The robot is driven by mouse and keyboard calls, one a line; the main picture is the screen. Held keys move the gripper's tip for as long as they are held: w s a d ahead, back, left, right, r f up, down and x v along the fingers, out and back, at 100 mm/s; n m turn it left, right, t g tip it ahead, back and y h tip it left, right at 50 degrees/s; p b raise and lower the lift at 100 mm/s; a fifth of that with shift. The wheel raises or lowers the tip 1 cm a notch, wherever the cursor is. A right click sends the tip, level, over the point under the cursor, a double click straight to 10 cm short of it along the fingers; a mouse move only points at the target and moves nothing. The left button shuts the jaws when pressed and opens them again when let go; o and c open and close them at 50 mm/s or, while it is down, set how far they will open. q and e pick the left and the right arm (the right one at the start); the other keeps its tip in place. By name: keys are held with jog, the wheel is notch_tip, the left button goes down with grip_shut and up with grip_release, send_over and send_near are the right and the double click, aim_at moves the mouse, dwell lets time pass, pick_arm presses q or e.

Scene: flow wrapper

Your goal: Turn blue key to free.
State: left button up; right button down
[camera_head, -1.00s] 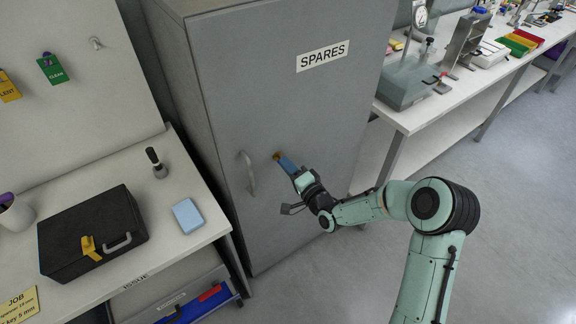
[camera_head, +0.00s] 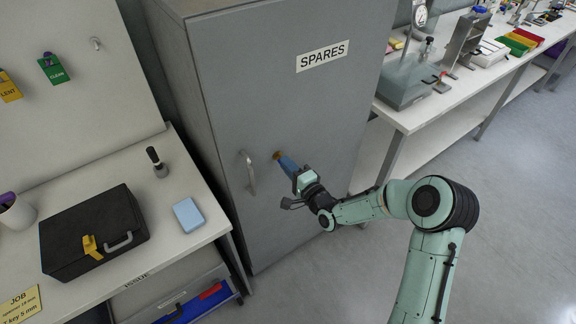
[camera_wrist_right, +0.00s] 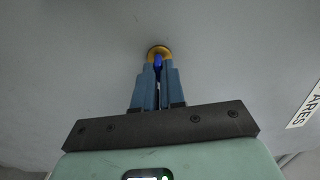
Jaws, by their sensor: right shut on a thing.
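The blue key (camera_wrist_right: 157,63) sits in a round brass lock (camera_wrist_right: 158,50) on the grey cabinet door. In the head view the brass lock (camera_head: 277,155) shows to the right of the door handle, and the key is hidden by my fingers. My right gripper (camera_wrist_right: 158,74) is shut on the key, its blue fingers on either side, close to the door face. My right gripper also shows in the head view (camera_head: 283,161). The cabinet door (camera_head: 290,110) is marked SPARES and looks closed. My left gripper is out of view.
A vertical handle (camera_head: 249,173) stands out from the door just left of the lock. A bench (camera_head: 145,200) with a black case (camera_head: 92,228) and a light blue block (camera_head: 188,214) is at left. Another bench (camera_head: 425,115) stands at right. The floor at lower right is clear.

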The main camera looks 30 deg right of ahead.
jog(key=c, duration=1.2)
grip_release()
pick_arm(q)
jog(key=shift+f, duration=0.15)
pick_arm(e)
jog(key=s, duration=0.9)
jog(key=s+d, duration=0.1)
jog(key=s, duration=0.3)
jog(key=shift+s, duration=0.15)
